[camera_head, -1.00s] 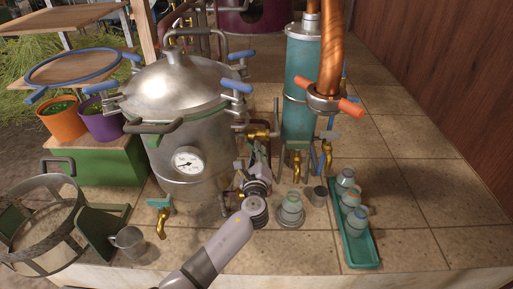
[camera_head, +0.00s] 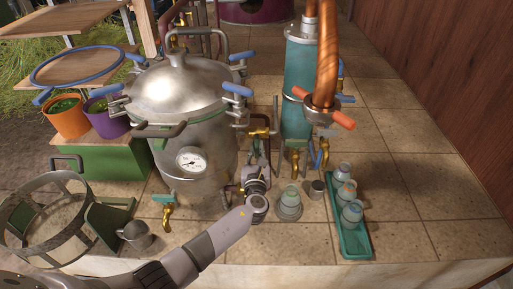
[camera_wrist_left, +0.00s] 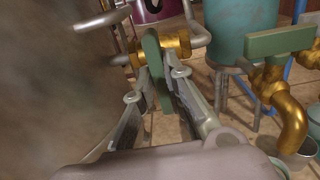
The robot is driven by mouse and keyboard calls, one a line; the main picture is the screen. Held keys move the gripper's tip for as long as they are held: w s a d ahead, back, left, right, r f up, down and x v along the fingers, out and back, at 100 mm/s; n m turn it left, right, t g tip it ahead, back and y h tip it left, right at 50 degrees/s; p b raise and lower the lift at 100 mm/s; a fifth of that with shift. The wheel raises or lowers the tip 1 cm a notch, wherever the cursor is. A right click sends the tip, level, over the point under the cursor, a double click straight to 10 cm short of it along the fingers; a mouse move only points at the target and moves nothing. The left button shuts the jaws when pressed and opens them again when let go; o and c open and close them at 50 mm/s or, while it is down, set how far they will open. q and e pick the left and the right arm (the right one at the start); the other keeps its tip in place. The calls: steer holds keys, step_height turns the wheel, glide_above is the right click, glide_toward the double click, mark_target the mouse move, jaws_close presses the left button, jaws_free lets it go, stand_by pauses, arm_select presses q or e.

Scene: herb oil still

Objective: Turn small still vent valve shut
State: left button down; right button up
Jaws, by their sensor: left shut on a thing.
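The small still is a silver pot (camera_head: 190,130) with a domed lid and a round dial gauge (camera_head: 191,160). A brass valve (camera_head: 260,132) sits on its right side and shows closer in the left wrist view (camera_wrist_left: 178,45). The valve's flat green handle (camera_wrist_left: 152,62) stands between my left gripper's fingers in that view. My left gripper (camera_head: 258,158) is at the valve, shut on the handle. In the head view the gripper mostly hides the handle. My right gripper is in neither view.
A teal column (camera_head: 299,85) with brass taps stands close to the right of the gripper. A jar (camera_head: 289,198), a small cup (camera_head: 317,189) and a teal tray (camera_head: 355,243) with jars are at front right. A metal mug (camera_head: 137,235) stands at front left.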

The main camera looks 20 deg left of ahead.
arm_select(q)
steer(key=shift+f+m, duration=0.1)
steer(key=shift+m, duration=0.2)
steer(key=c, duration=1.7)
jaws_free()
steer(key=shift+o, duration=0.2)
steer(key=shift+s, duration=0.1)
steer(key=v, duration=1.2)
